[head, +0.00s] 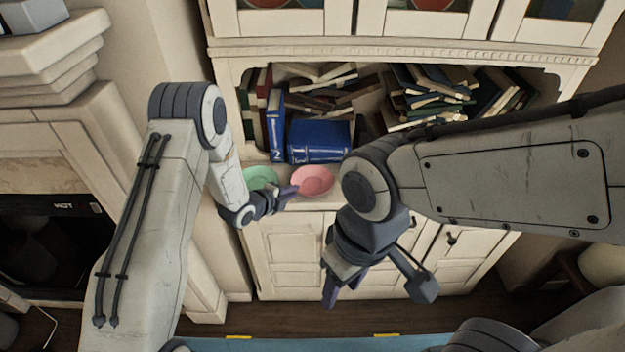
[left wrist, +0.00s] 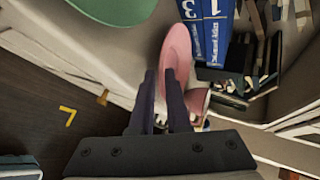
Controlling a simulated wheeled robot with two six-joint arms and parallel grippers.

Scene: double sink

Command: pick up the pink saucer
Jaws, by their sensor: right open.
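The pink saucer (head: 313,180) lies on the cabinet's ledge in front of the blue books. In the left wrist view the saucer (left wrist: 178,48) shows as a narrow oval just beyond my fingertips, partly behind the right finger. My left gripper (head: 290,191) is at the saucer's left side, close to its rim. In its wrist view the two fingers (left wrist: 160,75) stand with a narrow gap between them. Whether they hold the rim is not clear. My right gripper (head: 375,290) is open and empty, in front of the cabinet doors and well away from the saucer.
A green saucer (head: 261,178) lies left of the pink one, partly behind my left gripper, and also shows in the wrist view (left wrist: 115,8). Blue books (head: 318,140) stand close behind the pink saucer. More books (head: 440,90) lean in the shelf. Cabinet doors (head: 290,250) are below.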

